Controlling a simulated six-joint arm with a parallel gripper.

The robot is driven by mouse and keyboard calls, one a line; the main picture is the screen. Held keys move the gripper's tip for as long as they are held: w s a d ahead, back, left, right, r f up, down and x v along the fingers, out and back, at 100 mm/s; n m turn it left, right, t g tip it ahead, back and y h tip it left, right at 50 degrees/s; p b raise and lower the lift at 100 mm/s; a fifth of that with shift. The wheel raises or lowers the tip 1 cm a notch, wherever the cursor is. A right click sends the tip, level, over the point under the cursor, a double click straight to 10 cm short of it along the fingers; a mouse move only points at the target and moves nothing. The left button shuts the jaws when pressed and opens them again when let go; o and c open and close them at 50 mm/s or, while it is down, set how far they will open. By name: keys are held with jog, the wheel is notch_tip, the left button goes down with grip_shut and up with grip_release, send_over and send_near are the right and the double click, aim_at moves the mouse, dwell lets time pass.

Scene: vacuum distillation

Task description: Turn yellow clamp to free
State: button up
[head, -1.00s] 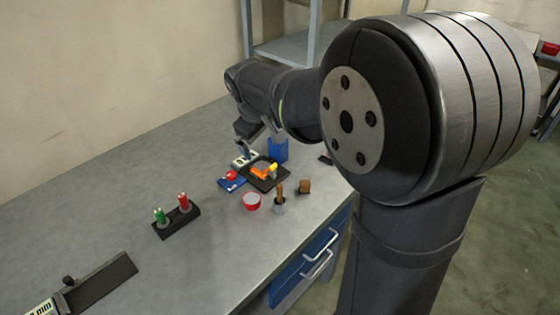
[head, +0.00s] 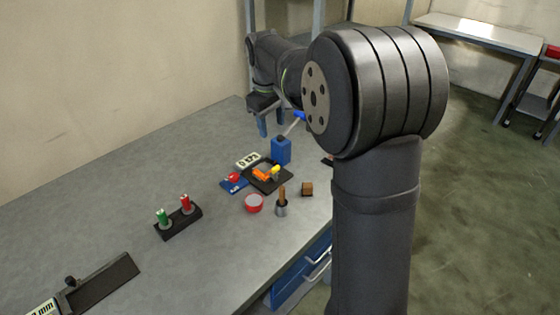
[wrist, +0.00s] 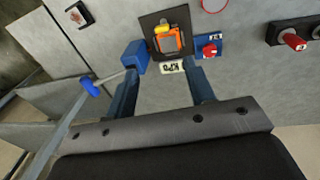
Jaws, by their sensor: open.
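The small yellow clamp (head: 276,169) sits beside an orange part (head: 262,176) on a black square base (head: 267,184). In the wrist view the yellow clamp (wrist: 162,28) is at the far side of the orange part (wrist: 168,43), which frames a grey square. My gripper (head: 276,128) is raised above the bench behind the base, clear of the clamp. In the wrist view the two blue fingers of my gripper (wrist: 160,88) are spread wide with nothing between them. The clamp's exact turn is too small to tell.
A blue box (head: 281,151) and a white display (head: 248,161) stand behind the base. A blue-tipped rod (head: 298,116) is near the gripper. A red bowl (head: 253,205), a pestle cup (head: 281,205) and a brown block (head: 307,189) are in front.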

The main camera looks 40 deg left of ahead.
aim_at(276, 167)
jog(key=shift+g+h, duration=0.3)
jog(key=shift+g, duration=0.5)
jog(key=f, duration=0.5)
jog(key=w+f, duration=0.1)
jog(key=f, duration=0.5)
jog(key=w+f, duration=0.1)
jog(key=f, duration=0.4)
jog(key=shift+a+f, duration=0.25)
jog(key=shift+a, duration=0.15)
jog(key=c, duration=1)
